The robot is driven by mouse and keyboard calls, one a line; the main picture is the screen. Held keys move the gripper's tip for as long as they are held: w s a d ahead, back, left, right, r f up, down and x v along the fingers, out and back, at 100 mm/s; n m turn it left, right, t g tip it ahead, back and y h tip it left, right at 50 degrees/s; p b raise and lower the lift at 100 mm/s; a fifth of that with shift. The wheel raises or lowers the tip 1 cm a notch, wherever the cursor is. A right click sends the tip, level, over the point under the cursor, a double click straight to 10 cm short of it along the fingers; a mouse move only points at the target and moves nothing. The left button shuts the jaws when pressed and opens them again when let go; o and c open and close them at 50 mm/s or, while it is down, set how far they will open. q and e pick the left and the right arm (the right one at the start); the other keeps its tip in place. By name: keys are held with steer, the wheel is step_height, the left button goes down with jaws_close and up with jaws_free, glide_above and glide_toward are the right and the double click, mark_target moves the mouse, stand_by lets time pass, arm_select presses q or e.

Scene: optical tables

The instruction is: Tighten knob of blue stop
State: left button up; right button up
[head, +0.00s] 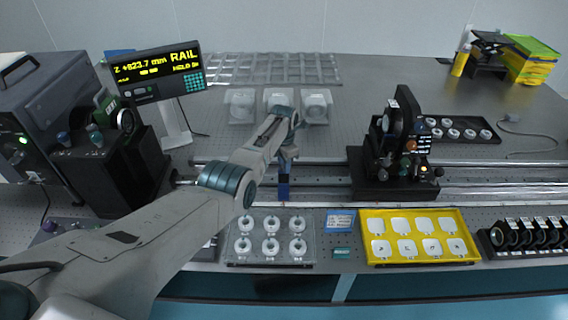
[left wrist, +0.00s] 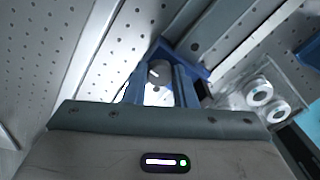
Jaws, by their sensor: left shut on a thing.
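The blue stop (head: 284,190) sits on the rail near the middle of the head view, below my left gripper (head: 287,155). In the left wrist view the blue stop (left wrist: 163,46) shows behind and around the fingertips. Its round grey knob (left wrist: 160,72), with a white line on it, lies between the two fingers of my left gripper (left wrist: 160,88). The left gripper is shut on the knob from above. In the head view my gripper and arm hide the knob. My right gripper is in neither view.
The rail (head: 320,172) runs across the table to a black carriage (head: 395,187) on the right. In front are a clear tray (head: 312,256) with several white rings and a yellow tray (head: 372,254). A display (head: 158,70) reading "Z +823.7 mm" stands at the back left.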

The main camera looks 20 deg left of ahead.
arm_select(q)
steer(key=shift+r+n, duration=0.15)
steer(key=shift+n, duration=0.15)
steer(key=o, duration=1)
steer(key=shift+r, duration=0.3)
step_height(320, 180, up, 10)
steer(key=b, duration=0.1)
